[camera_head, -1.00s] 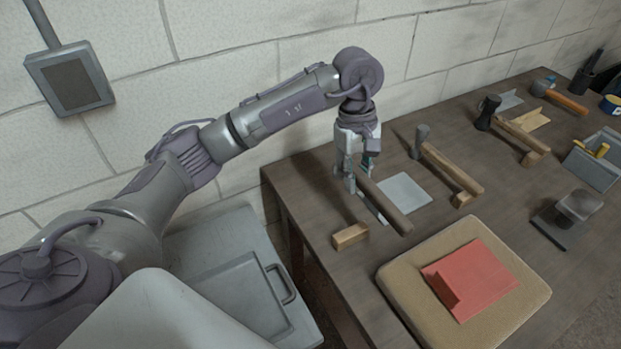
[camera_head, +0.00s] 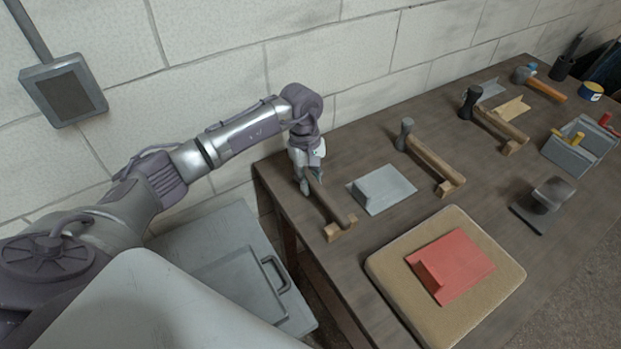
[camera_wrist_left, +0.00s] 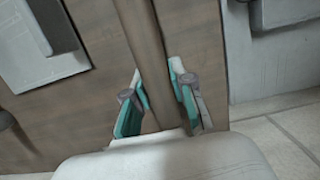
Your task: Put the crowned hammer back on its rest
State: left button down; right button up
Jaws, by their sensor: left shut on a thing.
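My left gripper (camera_head: 308,186) is shut on a hammer (camera_head: 331,203) at the table's left end. The hammer's brown wooden handle slants toward the front right, and its front end is above or on a small wooden rest block (camera_head: 341,231); I cannot tell whether they touch. Its head is hidden by the gripper. In the left wrist view the handle (camera_wrist_left: 143,40) runs between the teal-padded fingers (camera_wrist_left: 158,105). Two similar hammers lie farther right, one with its handle on a block (camera_head: 432,160) and one behind it (camera_head: 496,121). My right gripper is not in view.
A grey bent sheet (camera_head: 385,189) lies just right of the held hammer. A tan pad (camera_head: 390,262) with a red bent sheet (camera_head: 462,262) is in front. A dark block-shaped tool (camera_head: 547,197) and a grey tray (camera_head: 577,152) stand to the right. A wall runs behind.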

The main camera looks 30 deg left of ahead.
pick_arm(q)
jog(key=shift+f, duration=0.1)
jog(key=c, duration=1)
grip_release()
jog(key=shift+r, duration=0.2)
jog(key=shift+w+r+b, duration=0.1)
jog(key=shift+r+b, duration=0.15)
jog(key=shift+b, duration=0.05)
jog(key=r+b, duration=0.1)
jog(key=r, duration=0.2)
jog(key=a+r+b, duration=0.1)
jog(key=r, duration=0.3)
jog(key=w+r+b, duration=0.1)
jog(key=r, duration=0.2)
jog(key=shift+a+r, duration=0.2)
jog(key=shift+a, duration=0.15)
jog(key=shift+s+a+r, duration=0.1)
jog(key=shift+r, duration=0.3)
